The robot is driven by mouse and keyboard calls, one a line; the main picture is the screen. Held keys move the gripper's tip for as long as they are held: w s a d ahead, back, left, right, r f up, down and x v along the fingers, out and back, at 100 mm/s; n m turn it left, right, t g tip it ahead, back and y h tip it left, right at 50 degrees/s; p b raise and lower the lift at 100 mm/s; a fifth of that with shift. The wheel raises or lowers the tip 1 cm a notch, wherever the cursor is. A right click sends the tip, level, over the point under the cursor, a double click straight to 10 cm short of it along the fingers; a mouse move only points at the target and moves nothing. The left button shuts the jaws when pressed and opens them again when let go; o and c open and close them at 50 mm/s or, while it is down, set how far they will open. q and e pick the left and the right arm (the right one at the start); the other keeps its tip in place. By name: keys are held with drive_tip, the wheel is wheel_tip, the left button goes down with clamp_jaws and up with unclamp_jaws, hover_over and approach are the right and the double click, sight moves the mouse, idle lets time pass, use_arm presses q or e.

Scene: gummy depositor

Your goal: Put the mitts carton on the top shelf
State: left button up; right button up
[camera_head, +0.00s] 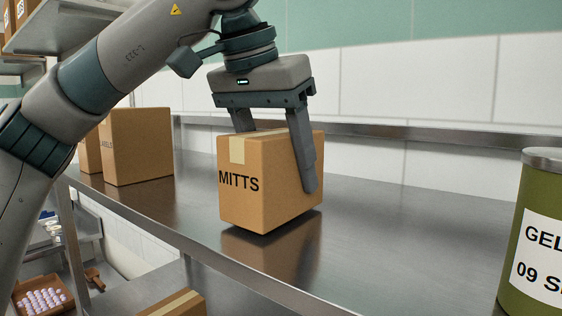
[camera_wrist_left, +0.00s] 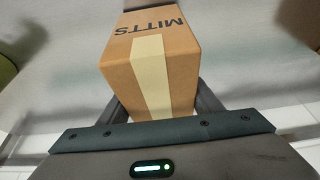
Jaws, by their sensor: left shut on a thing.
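The mitts carton (camera_head: 255,195) is a brown box with "MITTS" in black and a strip of pale tape. It is upright at a shiny metal shelf (camera_head: 390,240); I cannot tell if its base touches the surface or sits just above it. My left gripper (camera_head: 277,165) comes down from above and is shut on the carton, one finger on the near right side and the other mostly hidden behind it. In the left wrist view the carton (camera_wrist_left: 150,75) sits between the fingers, its lettering upside down. My right gripper is not in view.
Other brown cartons (camera_head: 138,148) stand on the shelf at the left. A green drum (camera_head: 530,230) with a white label stands at the right. Another carton (camera_head: 175,304) is on a lower level. The shelf has a raised rear rail, and its middle is clear.

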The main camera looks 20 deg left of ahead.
use_arm(q)
drive_tip(key=shift+f, duration=0.2)
drive_tip(key=shift+d+f, duration=0.1)
drive_tip(key=shift+f, duration=0.1)
drive_tip(key=o, duration=1.5)
